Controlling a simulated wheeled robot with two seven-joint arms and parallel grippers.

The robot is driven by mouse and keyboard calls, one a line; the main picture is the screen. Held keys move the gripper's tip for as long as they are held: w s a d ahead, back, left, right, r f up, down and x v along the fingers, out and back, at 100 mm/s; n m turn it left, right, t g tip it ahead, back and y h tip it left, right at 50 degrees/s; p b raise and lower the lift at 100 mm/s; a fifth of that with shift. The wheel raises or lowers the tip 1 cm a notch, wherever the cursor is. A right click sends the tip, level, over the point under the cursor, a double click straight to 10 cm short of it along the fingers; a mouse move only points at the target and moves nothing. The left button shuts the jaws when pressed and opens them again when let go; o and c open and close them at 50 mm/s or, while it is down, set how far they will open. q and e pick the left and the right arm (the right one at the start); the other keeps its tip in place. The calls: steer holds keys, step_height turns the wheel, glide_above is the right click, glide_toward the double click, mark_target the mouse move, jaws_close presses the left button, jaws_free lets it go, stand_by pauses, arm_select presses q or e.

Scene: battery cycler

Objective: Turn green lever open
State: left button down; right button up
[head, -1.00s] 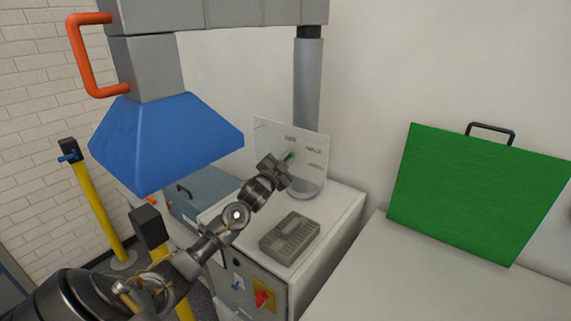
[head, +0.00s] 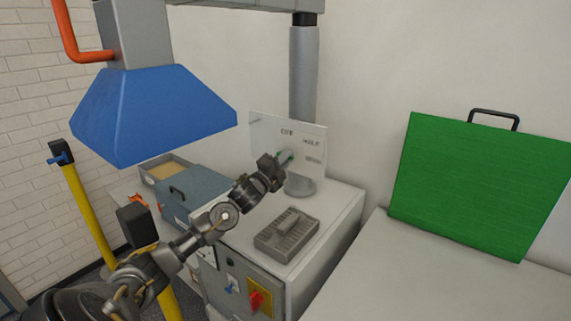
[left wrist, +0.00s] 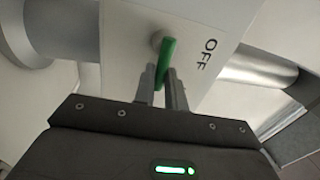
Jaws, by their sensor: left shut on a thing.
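The green lever (left wrist: 166,56) is on a pale panel (left wrist: 200,45) marked OFF in the left wrist view. Its far end meets a round hub and its near end lies between my left gripper's fingers (left wrist: 161,80), which are shut on it. In the head view my left gripper (head: 282,164) reaches the clear plate (head: 312,142) in front of the grey pipe, and only a bit of green (head: 291,155) shows there. The gripper hides most of the lever in that view. My right gripper is not in view.
A grey slotted tray (head: 287,235) lies on the white cabinet top below my left arm. A red knob (head: 256,300) is on the cabinet front. A blue hood (head: 152,112) hangs at the left. A green board (head: 482,185) stands on the right-hand bench.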

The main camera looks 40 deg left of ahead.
arm_select(q)
steer(key=shift+f+m, duration=0.1)
steer(key=shift+m, duration=0.3)
steer(key=c, duration=1.5)
jaws_free()
steer(key=shift+o, duration=0.2)
steer(key=s+f+b, duration=0.2)
steer(key=s+b, duration=0.1)
steer(key=s, duration=0.7)
steer(key=shift+s, duration=0.3)
steer(key=shift+d, duration=0.1)
